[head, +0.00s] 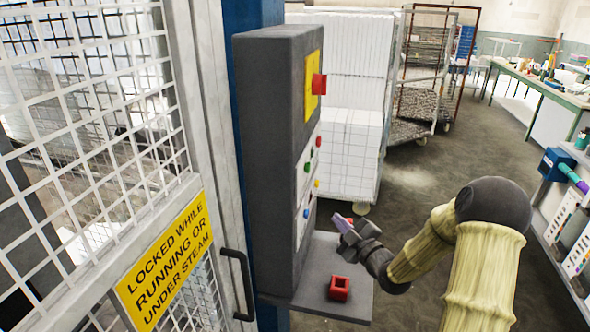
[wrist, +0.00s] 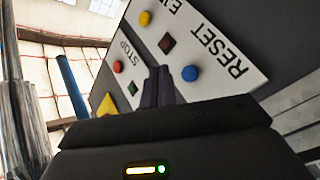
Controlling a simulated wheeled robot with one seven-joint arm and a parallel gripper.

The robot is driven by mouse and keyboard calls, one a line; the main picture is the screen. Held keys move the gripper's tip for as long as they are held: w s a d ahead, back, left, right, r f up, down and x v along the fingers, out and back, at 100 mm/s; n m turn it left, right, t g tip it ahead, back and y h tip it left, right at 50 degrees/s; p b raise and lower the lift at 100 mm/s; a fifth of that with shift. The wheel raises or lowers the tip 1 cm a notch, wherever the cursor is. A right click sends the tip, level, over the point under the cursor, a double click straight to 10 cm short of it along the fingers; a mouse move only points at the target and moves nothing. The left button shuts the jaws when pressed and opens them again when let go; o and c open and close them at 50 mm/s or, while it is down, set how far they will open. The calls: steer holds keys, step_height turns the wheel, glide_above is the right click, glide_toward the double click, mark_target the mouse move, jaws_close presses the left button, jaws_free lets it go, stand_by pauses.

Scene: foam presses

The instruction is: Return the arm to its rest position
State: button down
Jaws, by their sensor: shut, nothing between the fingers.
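My gripper (head: 343,226) is shut and empty, in front of the lower part of the grey control box (head: 270,150). My arm, in a pale yellow sleeve, comes in from the lower right and is bent at a dark joint. In the wrist view the closed fingers (wrist: 157,84) point at the white button panel (wrist: 205,45), between the STOP and RESET lettering. A blue button (wrist: 190,73) lies right of the fingertips and a green one (wrist: 133,90) left of them. I cannot tell whether the fingertips touch the panel.
A grey shelf (head: 318,250) under the box holds a small red open block (head: 339,288). A mesh gate (head: 90,130) with a yellow warning sign (head: 168,262) stands left. White foam stacks (head: 345,150) stand behind. A side bench (head: 570,200) is right; open floor (head: 430,170) lies between.

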steer(key=s+f+m+g+h, duration=0.1)
steer(key=s+m+g+h, duration=0.3)
steer(key=s, duration=1)
steer(key=s+a+f+m+g+h, duration=0.1)
steer(key=s+m+g+h, duration=0.3)
steer(key=s+m+g, duration=0.6)
steer(key=s+m, duration=0.1)
steer(key=s, duration=0.3)
steer(key=shift+a+f, duration=0.25)
steer(key=shift+f, duration=0.1)
